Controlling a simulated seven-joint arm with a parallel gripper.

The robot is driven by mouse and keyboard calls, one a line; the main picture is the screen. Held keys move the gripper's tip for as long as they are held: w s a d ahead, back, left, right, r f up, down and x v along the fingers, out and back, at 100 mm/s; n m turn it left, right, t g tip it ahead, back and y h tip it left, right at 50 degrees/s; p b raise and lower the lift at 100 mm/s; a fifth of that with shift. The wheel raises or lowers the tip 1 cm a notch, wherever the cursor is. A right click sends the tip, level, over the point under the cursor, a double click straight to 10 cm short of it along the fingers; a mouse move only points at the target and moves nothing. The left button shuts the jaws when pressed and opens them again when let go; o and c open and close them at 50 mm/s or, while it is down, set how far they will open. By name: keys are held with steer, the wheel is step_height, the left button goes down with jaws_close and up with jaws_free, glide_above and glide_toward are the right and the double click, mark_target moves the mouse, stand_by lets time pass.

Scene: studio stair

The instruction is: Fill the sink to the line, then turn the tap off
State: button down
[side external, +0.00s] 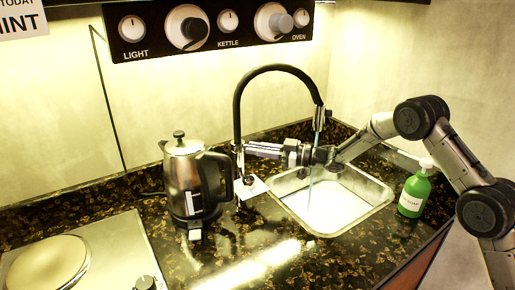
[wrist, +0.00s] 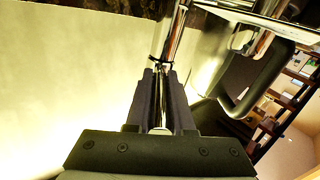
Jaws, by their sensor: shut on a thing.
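The tap has a tall black arched hose (side external: 237,105) and a chrome spout head (side external: 319,118) over the sink. A thin bluish stream of water (side external: 310,190) falls from it. The sink (side external: 378,192) is a steel basin holding pale, whitish water (side external: 335,210); I cannot make out a fill line. My gripper (side external: 248,149) reaches left across the sink's back to the tap's upright. In the wrist view my gripper (wrist: 160,72) is shut on a chrome part of the tap (wrist: 171,40); I cannot tell whether it is lever or stem.
A steel kettle (side external: 182,165) with a black handle stands just left of the tap. A green soap bottle (side external: 414,193) stands right of the sink. A hob plate (side external: 45,265) is at the lower left. A panel of knobs (side external: 210,28) hangs on the wall. The front counter is clear.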

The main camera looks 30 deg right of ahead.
stand_by(0.3)
steer(key=c, duration=0.8)
jaws_free()
steer(key=shift+s, duration=0.1)
steer(key=v, duration=1.3)
steer(key=shift+s+d, duration=0.15)
steer(key=shift+s, duration=0.25)
